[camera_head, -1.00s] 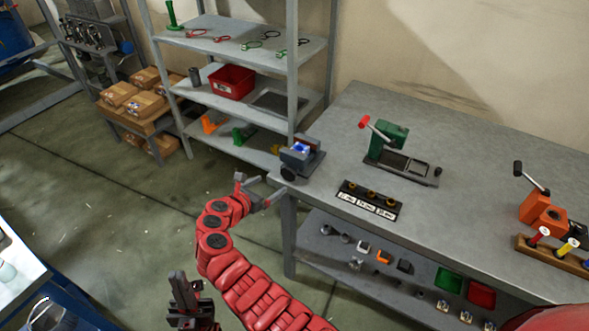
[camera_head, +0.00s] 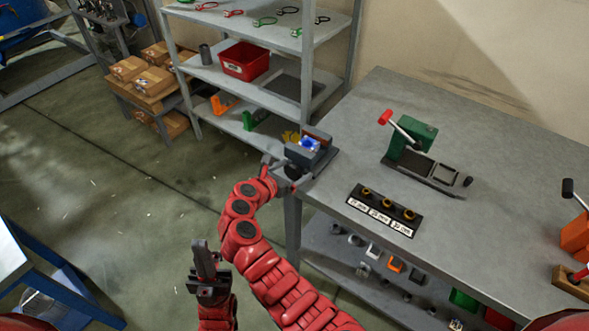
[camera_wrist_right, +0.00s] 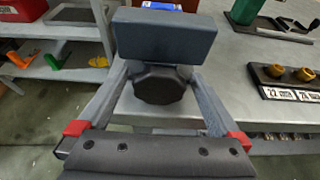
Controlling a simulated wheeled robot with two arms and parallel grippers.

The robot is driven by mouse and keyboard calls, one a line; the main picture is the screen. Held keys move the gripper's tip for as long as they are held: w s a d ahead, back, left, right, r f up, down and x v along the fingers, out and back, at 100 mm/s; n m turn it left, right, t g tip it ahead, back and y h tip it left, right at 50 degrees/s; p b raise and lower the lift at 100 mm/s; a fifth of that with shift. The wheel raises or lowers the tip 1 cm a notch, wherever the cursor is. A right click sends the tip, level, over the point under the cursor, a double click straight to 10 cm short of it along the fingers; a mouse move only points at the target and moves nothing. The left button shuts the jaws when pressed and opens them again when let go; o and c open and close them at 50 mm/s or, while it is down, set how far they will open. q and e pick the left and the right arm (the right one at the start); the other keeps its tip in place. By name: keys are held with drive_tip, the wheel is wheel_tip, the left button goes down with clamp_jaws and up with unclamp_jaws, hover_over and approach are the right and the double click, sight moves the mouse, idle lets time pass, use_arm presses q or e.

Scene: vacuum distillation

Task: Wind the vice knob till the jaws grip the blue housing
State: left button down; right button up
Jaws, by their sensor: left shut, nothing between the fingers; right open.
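The grey vice (camera_head: 318,160) stands at the near left corner of the workbench, with the blue housing (camera_head: 309,143) between its jaws. In the right wrist view the near jaw (camera_wrist_right: 165,38) hides most of the housing (camera_wrist_right: 160,3), so I cannot tell whether the jaws touch it. The dark round vice knob (camera_wrist_right: 160,84) faces me below that jaw. My right gripper (camera_head: 279,172) is open, one finger on each side of the knob; contact is not clear. My left gripper (camera_head: 206,262) is shut and empty, low over the floor.
On the workbench (camera_head: 480,130), a green toggle press (camera_head: 415,145) and a black block with several brass pieces (camera_head: 383,210) stand right of the vice. Shelving with a red bin (camera_head: 245,62) rises behind it. Open floor lies to the left.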

drive_tip(key=shift+c, duration=0.3)
drive_tip(key=c, duration=1.2)
drive_tip(key=shift+r+m+t+y+p, duration=0.2)
drive_tip(key=shift+m+t+y+p, duration=0.15)
drive_tip(key=shift+m+p, duration=0.3)
drive_tip(key=shift+c, duration=0.2)
drive_tip(key=shift+d+f+m+t, duration=0.15)
drive_tip(key=shift+f+m+t, duration=0.1)
drive_tip(key=shift+m, duration=0.1)
drive_tip(key=shift+f+m+y, duration=0.1)
drive_tip(key=shift+m+y, duration=0.35)
drive_tip(key=shift+m, duration=0.05)
drive_tip(key=shift+t, duration=0.3)
drive_tip(key=shift+w+r, duration=0.1)
drive_tip(key=shift+r, duration=0.2)
